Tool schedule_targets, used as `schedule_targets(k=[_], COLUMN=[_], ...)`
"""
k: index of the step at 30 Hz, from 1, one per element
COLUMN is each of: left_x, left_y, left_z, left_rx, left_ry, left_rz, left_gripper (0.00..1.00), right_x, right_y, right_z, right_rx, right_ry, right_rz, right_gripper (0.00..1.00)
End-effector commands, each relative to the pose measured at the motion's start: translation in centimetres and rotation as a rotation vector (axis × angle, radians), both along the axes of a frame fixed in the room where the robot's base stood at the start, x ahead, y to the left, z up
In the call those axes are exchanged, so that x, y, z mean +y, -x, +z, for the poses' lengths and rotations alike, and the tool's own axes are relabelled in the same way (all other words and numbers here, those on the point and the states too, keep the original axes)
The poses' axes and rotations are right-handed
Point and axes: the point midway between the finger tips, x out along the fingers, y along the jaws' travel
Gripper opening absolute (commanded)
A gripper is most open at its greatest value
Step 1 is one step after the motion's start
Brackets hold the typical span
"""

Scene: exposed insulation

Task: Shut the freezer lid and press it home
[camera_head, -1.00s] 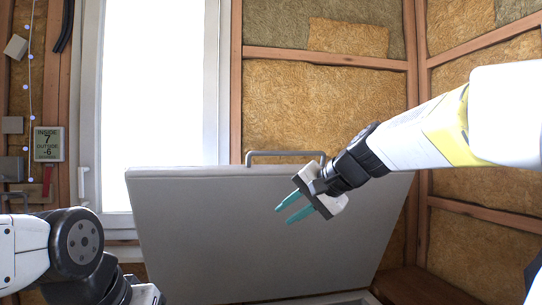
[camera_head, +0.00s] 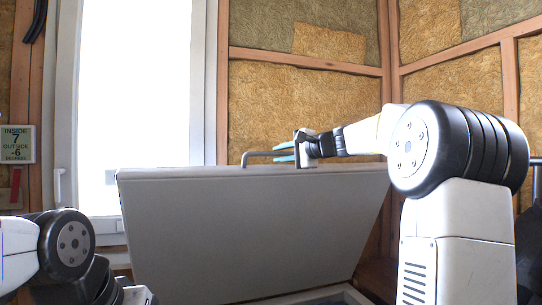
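The freezer lid (camera_head: 250,235) stands raised and tilted back, its pale grey inner face towards me. A grey bar handle (camera_head: 262,154) sticks up from its top edge. A strip of the freezer's rim (camera_head: 325,295) shows at the bottom. My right gripper (camera_head: 285,152) is at the lid's top edge by the right end of the handle, its teal fingers pointing left. The fingers look apart, one above the other; whether they touch the handle I cannot tell. My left arm is at the lower left, and its fingers are out of view.
A bright window (camera_head: 135,100) stands behind the lid on the left. Insulated walls with wooden studs close the corner behind and to the right. My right arm fills the right side.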

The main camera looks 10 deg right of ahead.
Motion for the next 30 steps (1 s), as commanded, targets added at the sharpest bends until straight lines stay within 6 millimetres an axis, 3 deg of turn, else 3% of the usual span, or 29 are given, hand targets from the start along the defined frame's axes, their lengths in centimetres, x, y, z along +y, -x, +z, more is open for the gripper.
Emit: schedule_targets(k=[12,16,30], left_x=[0.0,0.0,0.0], left_y=[0.0,0.0,0.0], left_z=[0.0,0.0,0.0], left_rx=[0.0,0.0,0.0], left_ry=[0.0,0.0,0.0], left_rz=[0.0,0.0,0.0], left_gripper=[0.36,0.36,0.36], right_x=[0.67,0.67,0.68], right_y=[-0.93,-0.92,-0.9], right_z=[-0.16,-0.16,-0.19], right_rx=[-0.001,0.0,0.0], right_ry=[0.001,0.001,0.001], right_rz=[0.0,0.0,0.001], right_gripper=[0.23,0.0,0.0])
